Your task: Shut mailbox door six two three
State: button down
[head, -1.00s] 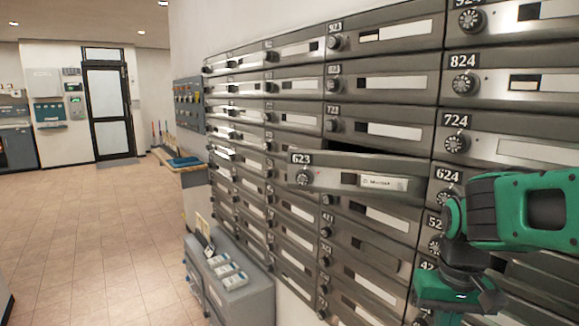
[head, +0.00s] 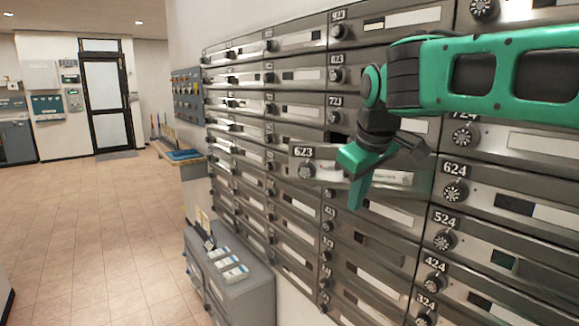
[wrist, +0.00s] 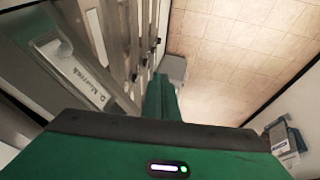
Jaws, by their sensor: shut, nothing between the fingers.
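Mailbox door 623 (head: 318,170) stands ajar in the head view. Its left, dial side juts out from the wall of boxes. My gripper (head: 356,200) is in front of the right part of this door, pointing down, shut and empty. It covers part of the door's name slot. In the wrist view a door with a name label (wrist: 75,72) lies at the left, beside my gripper (wrist: 162,95). I cannot tell whether the gripper touches the door.
Neighbouring doors such as 624 (head: 487,200) and 524 (head: 480,246) look closed. A grey cabinet (head: 245,290) with small boxes on top stands on the floor below left. A wooden ledge (head: 182,154) juts out farther along. The tiled floor at the left is clear.

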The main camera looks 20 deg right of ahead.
aim_at(292, 163)
jog(key=w+a+r+n+t+y, duration=0.1)
jog(key=w+a+r+n, duration=0.25)
jog(key=a+r, duration=0.25)
jog(key=w+a+r+n+t, duration=0.2)
jog(key=w+a+r, duration=0.2)
jog(key=a+r, duration=0.15)
jog(key=x, duration=0.3)
jog(key=d+x, duration=0.1)
jog(key=x, duration=0.3)
jog(key=w+x, duration=0.1)
jog(key=x, duration=0.2)
jog(key=shift+w+d+r, duration=0.15)
jog(key=shift+d, duration=0.05)
jog(key=shift+w+d, duration=0.5)
jog(key=shift+w, duration=0.1)
